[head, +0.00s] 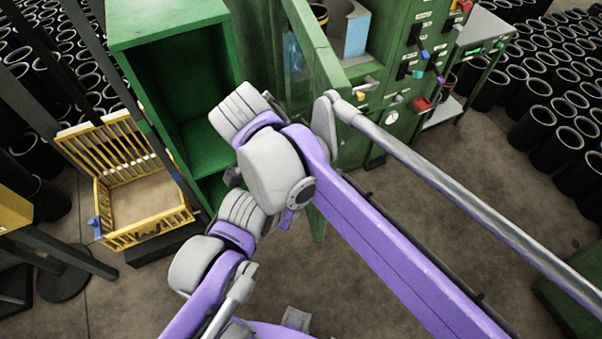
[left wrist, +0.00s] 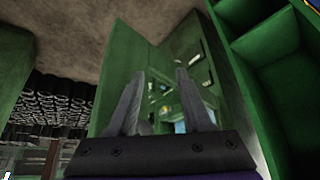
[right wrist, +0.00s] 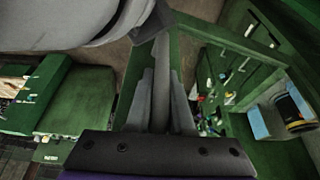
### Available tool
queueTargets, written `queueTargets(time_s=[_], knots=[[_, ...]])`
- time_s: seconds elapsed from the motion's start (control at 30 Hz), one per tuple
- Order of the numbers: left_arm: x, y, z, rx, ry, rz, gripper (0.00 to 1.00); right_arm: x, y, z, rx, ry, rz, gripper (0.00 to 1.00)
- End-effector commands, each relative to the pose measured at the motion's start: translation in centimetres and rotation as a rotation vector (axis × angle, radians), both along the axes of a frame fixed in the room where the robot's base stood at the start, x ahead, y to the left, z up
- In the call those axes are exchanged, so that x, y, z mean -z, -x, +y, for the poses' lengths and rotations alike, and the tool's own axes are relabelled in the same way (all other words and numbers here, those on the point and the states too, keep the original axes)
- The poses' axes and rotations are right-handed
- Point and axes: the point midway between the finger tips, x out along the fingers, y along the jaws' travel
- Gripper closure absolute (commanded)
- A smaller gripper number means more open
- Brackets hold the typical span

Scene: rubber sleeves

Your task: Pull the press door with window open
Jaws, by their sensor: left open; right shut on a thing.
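The green press door with its window (head: 315,45) stands at top centre in the head view, beside the green press. My arm links cover its lower part. In the right wrist view my right gripper (right wrist: 160,95) is shut on a grey upright bar (right wrist: 161,62), apparently the door handle. The green door frame (right wrist: 225,35) runs behind it. In the left wrist view my left gripper (left wrist: 160,88) is open with nothing between its fingers. The green door panel (left wrist: 120,62) lies beyond the fingers; contact cannot be told. Both grippers are hidden in the head view.
An open green cabinet (head: 185,80) stands left of the door. A yellow slatted crate (head: 150,215) is on the floor further left. A control panel with coloured levers (head: 415,65) is to the right. Black sleeves (head: 560,130) crowd the right side.

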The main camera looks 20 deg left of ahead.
Motion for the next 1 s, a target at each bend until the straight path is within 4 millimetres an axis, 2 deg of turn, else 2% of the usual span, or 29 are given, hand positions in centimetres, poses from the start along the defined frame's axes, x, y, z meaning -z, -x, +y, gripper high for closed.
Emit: queueTargets(time_s=[0.63,0.67,0.8,1.0], knots=[[0.1,0.05,0.0,0.0,0.0,0.001,0.5,0.34,0.4,-0.1,0.001,0.003,0.013,1.0],[0.1,0.06,0.0,0.0,0.0,0.001,0.5,0.34,0.4,-0.1,0.001,0.004,0.014,0.76],[0.1,0.05,0.0,0.0,0.0,0.001,0.5,0.29,0.31,-0.06,0.001,0.003,0.011,0.51],[0.04,0.03,0.0,0.0,0.0,0.0,0.5,0.17,0.17,-0.02,0.0,0.002,0.007,0.5]])
